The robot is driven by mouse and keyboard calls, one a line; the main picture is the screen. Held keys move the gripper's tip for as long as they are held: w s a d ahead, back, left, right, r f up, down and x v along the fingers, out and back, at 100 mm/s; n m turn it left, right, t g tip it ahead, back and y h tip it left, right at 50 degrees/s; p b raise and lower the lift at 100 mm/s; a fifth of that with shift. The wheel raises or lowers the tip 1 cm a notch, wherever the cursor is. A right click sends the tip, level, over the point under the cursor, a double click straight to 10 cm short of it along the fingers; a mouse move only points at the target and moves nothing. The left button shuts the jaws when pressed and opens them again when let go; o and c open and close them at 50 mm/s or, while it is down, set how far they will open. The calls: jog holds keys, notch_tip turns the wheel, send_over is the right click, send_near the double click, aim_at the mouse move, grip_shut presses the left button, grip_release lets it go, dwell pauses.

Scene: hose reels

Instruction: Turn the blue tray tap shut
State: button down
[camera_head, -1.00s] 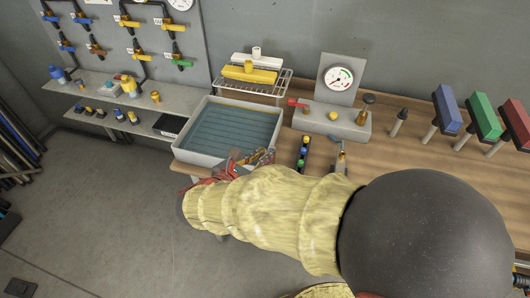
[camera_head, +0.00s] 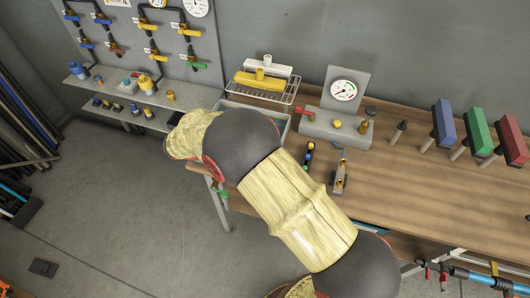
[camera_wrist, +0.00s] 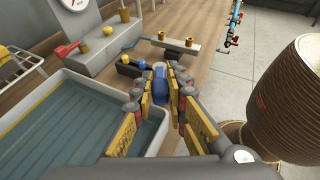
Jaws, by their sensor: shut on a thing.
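In the wrist view my gripper (camera_wrist: 160,91) is beside the right rim of the grey water tray (camera_wrist: 140,142). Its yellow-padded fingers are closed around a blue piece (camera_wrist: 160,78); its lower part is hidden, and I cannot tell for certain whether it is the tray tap. In the head view my arm hides my gripper and most of the tray (camera_head: 238,104). A green tap handle (camera_head: 219,193) shows at the bench's front left, below the tray.
Right of the tray stand a gauge block (camera_head: 318,124) with a red lever, a small rack (camera_head: 309,157) of coloured pieces and a brass-ended fitting (camera_head: 340,178). A wire rack (camera_head: 283,91) is behind. Wall taps (camera_head: 150,29) hang at upper left. The bench's right middle is clear.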

jog(key=shift+w+d+m+g+y+p, duration=0.15)
jog(key=shift+w+m+g+p, duration=0.3)
jog(key=shift+m+g, duration=0.5)
jog(key=shift+w+a+m+g+y+p, duration=0.1)
jog(key=shift+w+m+g+p, duration=0.35)
jog(key=shift+m+g, duration=0.5)
jog(key=shift+w+d+m+g+y+p, duration=0.15)
jog(key=shift+w+m+g+p, duration=0.15)
jog(key=shift+m+g+p, duration=0.45)
jog(key=shift+g, duration=0.55)
jog(key=c, duration=1.8)
grip_release()
jog(key=shift+o, duration=0.2)
notch_tip(320, 180, up, 10)
